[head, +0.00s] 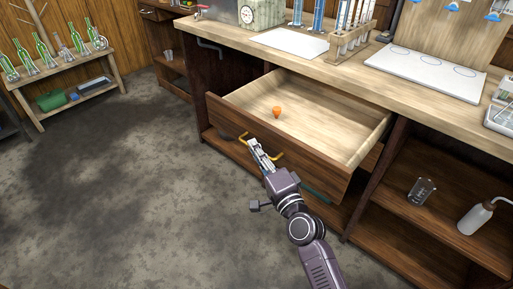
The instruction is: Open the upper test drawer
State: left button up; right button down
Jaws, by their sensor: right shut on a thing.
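The upper test drawer (310,165) stands pulled out from the wooden bench, with its pale inside showing. A small orange round thing (277,112) lies in it near the left. A yellow handle (276,156) is on the drawer's front. My right gripper (257,148) is shut on the handle, its fingers hiding the handle's middle. My left gripper is not in view.
The bench top (260,45) above holds a test tube rack (349,42), a white sheet and a white board with rings. An open shelf at the right holds a beaker (421,190) and a wash bottle (475,217). The floor at the left is clear.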

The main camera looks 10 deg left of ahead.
jog(key=shift+f, duration=0.1)
jog(key=c, duration=2)
grip_release()
jog(key=shift+d, duration=0.1)
jog(key=shift+c, duration=0.2)
jog(key=r+v, duration=0.1)
jog(key=v, duration=1.1)
jog(key=shift+f, duration=0.45)
